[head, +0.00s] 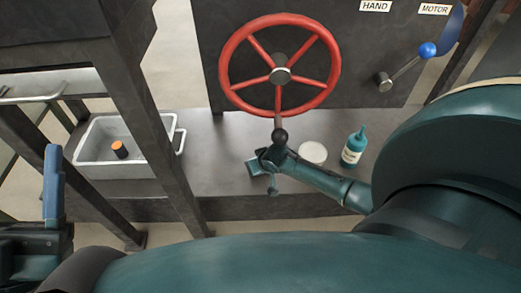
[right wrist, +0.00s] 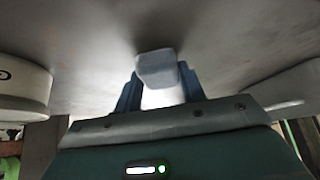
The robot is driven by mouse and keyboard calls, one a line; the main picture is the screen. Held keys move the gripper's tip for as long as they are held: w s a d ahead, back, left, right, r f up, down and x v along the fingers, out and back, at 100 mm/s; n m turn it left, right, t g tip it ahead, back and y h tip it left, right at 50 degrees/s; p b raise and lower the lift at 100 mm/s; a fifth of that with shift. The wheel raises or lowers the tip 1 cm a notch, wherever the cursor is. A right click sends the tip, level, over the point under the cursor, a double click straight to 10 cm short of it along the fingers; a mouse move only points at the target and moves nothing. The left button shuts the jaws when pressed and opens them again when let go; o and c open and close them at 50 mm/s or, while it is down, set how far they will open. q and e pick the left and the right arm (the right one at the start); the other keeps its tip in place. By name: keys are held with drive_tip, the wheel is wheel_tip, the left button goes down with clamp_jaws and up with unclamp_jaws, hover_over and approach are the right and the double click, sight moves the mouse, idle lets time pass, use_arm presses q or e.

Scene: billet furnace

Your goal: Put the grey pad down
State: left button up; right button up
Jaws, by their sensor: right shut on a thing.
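The grey pad (right wrist: 157,69) is a small pale block in the right wrist view. It sits between the blue fingers of my right gripper (right wrist: 158,88), which is shut on it. The pad is at or very close to the dark grey bench top (head: 225,150); I cannot tell whether it touches. In the head view my right gripper (head: 258,167) is low over the bench, below the red handwheel, and I cannot make out the pad there. My left gripper (head: 54,185) is at the left edge with one blue finger upright; its opening does not show.
A white tray (head: 95,167) with an orange-topped object (head: 119,149) stands left on the bench. A round white tin (head: 312,152) and a teal bottle (head: 354,146) stand right of my right gripper. The red handwheel (head: 234,48) and blue-knobbed lever (head: 428,50) are behind.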

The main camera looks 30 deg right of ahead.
idle(0.3)
drive_tip(key=shift+f, duration=0.2)
drive_tip(key=o, duration=0.9)
drive_tip(key=shift+o, duration=0.2)
